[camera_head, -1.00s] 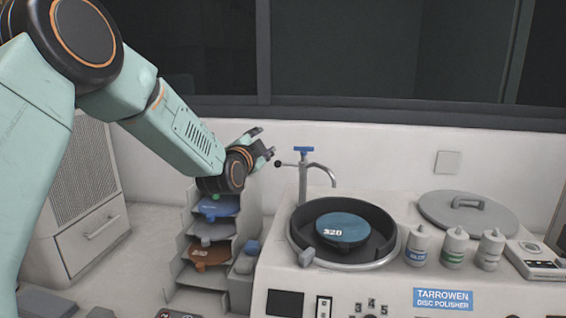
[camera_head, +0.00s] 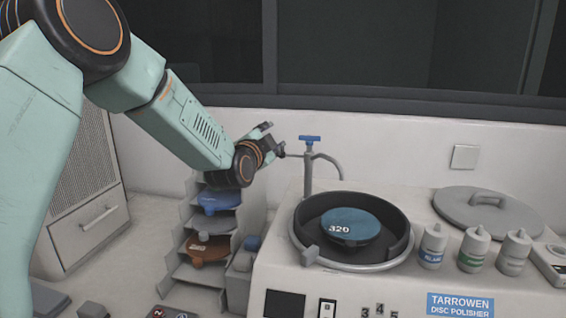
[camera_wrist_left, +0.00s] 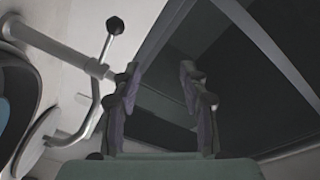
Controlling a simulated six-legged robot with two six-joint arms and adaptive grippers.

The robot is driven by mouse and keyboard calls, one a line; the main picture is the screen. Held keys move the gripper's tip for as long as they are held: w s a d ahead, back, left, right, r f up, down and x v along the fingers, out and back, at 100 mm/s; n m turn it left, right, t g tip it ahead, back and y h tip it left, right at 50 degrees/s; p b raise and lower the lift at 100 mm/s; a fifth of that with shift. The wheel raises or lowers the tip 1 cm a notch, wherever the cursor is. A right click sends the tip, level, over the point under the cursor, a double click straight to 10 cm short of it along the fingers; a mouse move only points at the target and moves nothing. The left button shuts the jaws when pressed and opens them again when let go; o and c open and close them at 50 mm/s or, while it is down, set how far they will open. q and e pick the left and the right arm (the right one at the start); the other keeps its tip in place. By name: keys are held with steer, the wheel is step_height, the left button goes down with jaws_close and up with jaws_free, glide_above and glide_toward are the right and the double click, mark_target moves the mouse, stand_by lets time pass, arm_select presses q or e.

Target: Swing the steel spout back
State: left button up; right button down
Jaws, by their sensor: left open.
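The steel spout (camera_head: 328,160) curves off the right side of an upright post (camera_head: 308,178) behind the polisher bowl. The post has a blue handle (camera_head: 309,138) on top, and a thin rod reaches left from it towards my gripper. My left gripper (camera_head: 274,140) is open and empty, just left of the post, close to the rod's end. In the left wrist view, the rod's black ball knob (camera_wrist_left: 115,26) and the curved spout (camera_wrist_left: 88,128) lie left of my open fingers (camera_wrist_left: 160,88), not between them. My right gripper is not in view.
The bowl (camera_head: 401,245) holds a blue disc (camera_head: 352,226) marked 320. A grey lid (camera_head: 487,214) lies at right, near several bottles (camera_head: 474,250). A disc rack (camera_head: 183,245) stands below my left arm. A wall with a dark window (camera_head: 365,50) is behind.

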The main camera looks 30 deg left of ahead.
mark_target(281, 155)
arm_select(q)
steer(key=w+f+b, duration=0.6)
steer(key=f, duration=0.1)
steer(key=shift+w+a+f, duration=0.1)
steer(key=shift+w+a, duration=0.15)
steer(key=shift+a, duration=0.1)
steer(key=shift+w+a+r, duration=0.1)
steer(key=shift+w+r, duration=0.15)
steer(key=shift+w, duration=0.05)
steer(key=shift+w+f, duration=0.25)
steer(key=shift+w, duration=0.2)
steer(key=shift+s+r, duration=0.25)
steer(key=shift+s, duration=0.05)
steer(key=c, duration=0.5)
steer(key=shift+w, duration=0.2)
jaws_close()
steer(key=shift+f, duration=0.1)
